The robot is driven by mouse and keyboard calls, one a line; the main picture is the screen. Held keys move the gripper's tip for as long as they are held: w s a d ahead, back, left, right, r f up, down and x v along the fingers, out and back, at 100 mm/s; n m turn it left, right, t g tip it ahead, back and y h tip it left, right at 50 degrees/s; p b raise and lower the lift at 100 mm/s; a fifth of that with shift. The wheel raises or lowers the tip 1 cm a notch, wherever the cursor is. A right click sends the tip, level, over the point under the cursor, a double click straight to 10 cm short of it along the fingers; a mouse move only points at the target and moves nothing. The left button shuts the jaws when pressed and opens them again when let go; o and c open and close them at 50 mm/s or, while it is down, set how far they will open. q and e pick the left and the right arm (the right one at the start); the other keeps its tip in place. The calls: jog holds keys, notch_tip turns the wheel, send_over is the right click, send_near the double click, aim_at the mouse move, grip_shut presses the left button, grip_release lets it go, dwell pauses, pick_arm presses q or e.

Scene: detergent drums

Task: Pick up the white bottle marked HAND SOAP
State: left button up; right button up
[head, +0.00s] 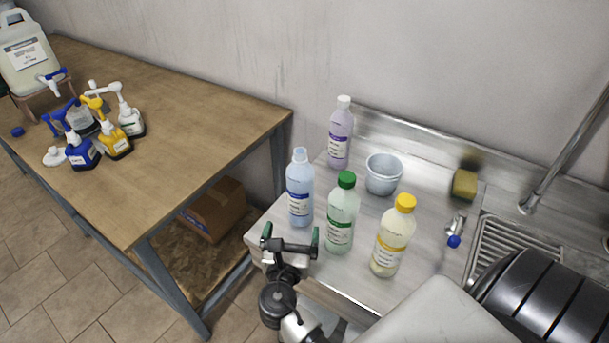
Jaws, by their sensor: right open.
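No label can be read as HAND SOAP at this size. A small white bottle with a white pump (131,122) stands on the wooden table at the left, among a blue pump bottle (82,152) and a yellow pump bottle (115,140). My right gripper (290,238) is open and empty at the front left edge of the steel sink counter. It is just in front of the light blue bottle (300,192) and green-capped bottle (342,213), and well to the right of the pump bottles. My left gripper is not in view.
The steel counter (420,278) also holds a purple bottle (340,135), a yellow-capped bottle (392,238), a bluish cup (383,174) and a sponge (464,184). A large jug (28,55) stands on the wooden table (190,135), whose right half is clear. A cardboard box (214,210) sits below.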

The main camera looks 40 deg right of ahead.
aim_at(299, 209)
jog(key=shift+w+d+r, duration=0.4)
jog(key=shift+w+d, duration=0.2)
jog(key=shift+w, duration=0.05)
jog(key=p+x, duration=0.1)
jog(key=x, duration=0.1)
jog(key=shift+w+d, duration=0.15)
jog(key=shift+w, duration=0.05)
jog(key=shift+w+d+f, duration=0.1)
jog(key=shift+w+d, duration=0.15)
jog(key=shift+d, duration=0.05)
jog(key=p+x, duration=0.1)
jog(key=x, duration=0.3)
jog(key=shift+d, duration=0.3)
jog(key=shift+w+d+f, duration=0.2)
jog(key=shift+w+d, duration=0.05)
jog(key=shift+w, duration=0.05)
jog(key=shift+c, duration=0.3)
jog(key=shift+s, duration=0.1)
jog(key=shift+c, duration=1.3)
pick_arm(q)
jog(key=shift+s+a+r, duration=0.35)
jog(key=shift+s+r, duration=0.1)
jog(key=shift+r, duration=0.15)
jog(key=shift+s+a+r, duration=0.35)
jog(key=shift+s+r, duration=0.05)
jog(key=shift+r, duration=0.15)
pick_arm(e)
jog(key=c, duration=0.7)
